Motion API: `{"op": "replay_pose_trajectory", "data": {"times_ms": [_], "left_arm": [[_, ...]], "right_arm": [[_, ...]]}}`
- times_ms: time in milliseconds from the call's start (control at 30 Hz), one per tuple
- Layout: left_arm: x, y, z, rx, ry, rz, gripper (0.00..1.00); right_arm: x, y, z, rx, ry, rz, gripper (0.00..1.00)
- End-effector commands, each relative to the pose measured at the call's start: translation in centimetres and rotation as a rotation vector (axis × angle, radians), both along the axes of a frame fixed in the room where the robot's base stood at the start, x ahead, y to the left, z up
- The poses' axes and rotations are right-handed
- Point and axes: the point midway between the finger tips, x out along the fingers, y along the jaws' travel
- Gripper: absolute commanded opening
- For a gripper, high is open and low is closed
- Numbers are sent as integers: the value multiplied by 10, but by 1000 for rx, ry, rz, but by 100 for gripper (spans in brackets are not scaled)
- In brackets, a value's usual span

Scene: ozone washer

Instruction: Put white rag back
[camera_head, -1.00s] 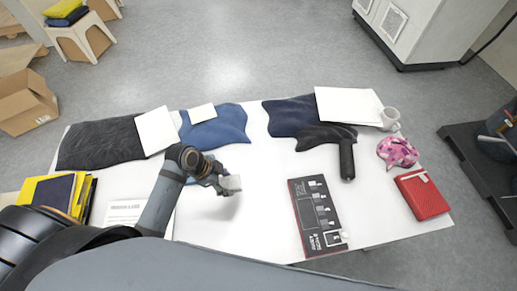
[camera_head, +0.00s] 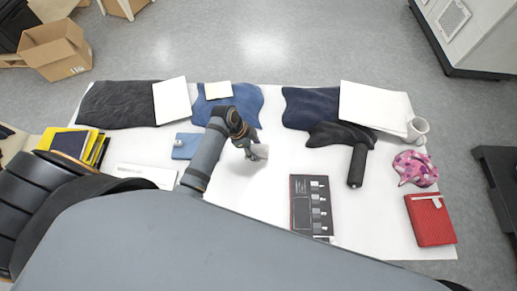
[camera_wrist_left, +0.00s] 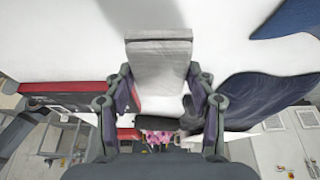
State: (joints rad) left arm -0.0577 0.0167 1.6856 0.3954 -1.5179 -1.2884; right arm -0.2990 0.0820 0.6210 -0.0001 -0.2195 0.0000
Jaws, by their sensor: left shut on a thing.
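The white rag (camera_head: 261,153) is a small, pale, folded block in my left gripper (camera_head: 253,149), over the middle of the white table. In the left wrist view the rag (camera_wrist_left: 160,62) shows large and flat-faced between the two fingers of my left gripper (camera_wrist_left: 160,90). The gripper is shut on it. The rag seems held above the tabletop, though the exact gap is hard to judge. My right gripper is not in view.
The white table (camera_head: 250,188) is clear around the gripper. Blue cloth (camera_head: 240,105) and dark cloth (camera_head: 115,105) lie behind it.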

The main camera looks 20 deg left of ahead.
Motion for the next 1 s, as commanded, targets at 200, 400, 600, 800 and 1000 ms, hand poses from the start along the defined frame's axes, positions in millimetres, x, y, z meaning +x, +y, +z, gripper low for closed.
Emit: {"op": "replay_pose_trajectory", "data": {"times_ms": [200, 400, 600, 800, 1000], "left_arm": [[20, -3, -24, 2, -2, 0, 26], [25, -5, -34, 2, 1, 0, 26], [24, -4, -60, 1, -2, 1, 26], [24, -4, -60, 2, -2, 1, 26], [24, -4, -63, 1, -2, 1, 62]], "right_arm": [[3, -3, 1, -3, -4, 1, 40], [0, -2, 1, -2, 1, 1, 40], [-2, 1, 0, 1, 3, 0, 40], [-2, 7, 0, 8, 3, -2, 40], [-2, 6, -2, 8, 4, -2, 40]]}}
